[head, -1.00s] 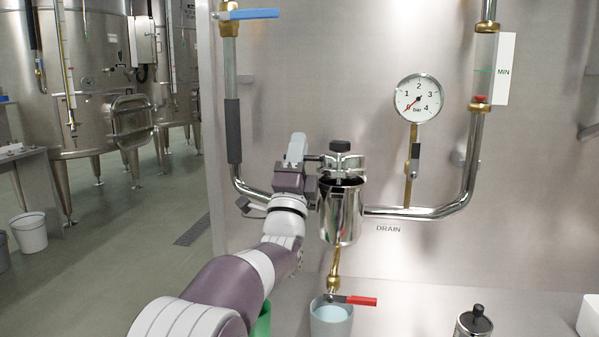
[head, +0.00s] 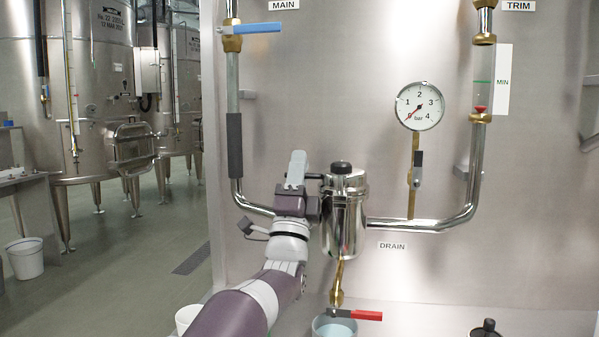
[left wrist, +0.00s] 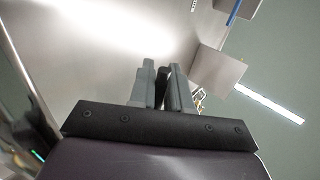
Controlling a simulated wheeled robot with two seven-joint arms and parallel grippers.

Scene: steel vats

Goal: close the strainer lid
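The strainer (head: 343,228) is a shiny steel pot on the pipe in front of the steel panel. Its steel lid (head: 345,187), with a black knob (head: 341,168), sits level on the pot's top, with no gap that I can see. A short dark handle (head: 314,177) sticks out from the lid to the left. My left gripper (head: 297,170) points up just left of the lid, at that handle. In the left wrist view its fingers (left wrist: 164,88) are close together with a dark piece between them, which looks like the handle. My right gripper is not in view.
Pipes run on both sides of the strainer, with a blue-handled valve (head: 252,28) at upper left and a pressure gauge (head: 419,106) to the right. A red-handled drain valve (head: 367,316) is below, over a cup (head: 335,327). A black-knobbed object (head: 487,328) stands at lower right.

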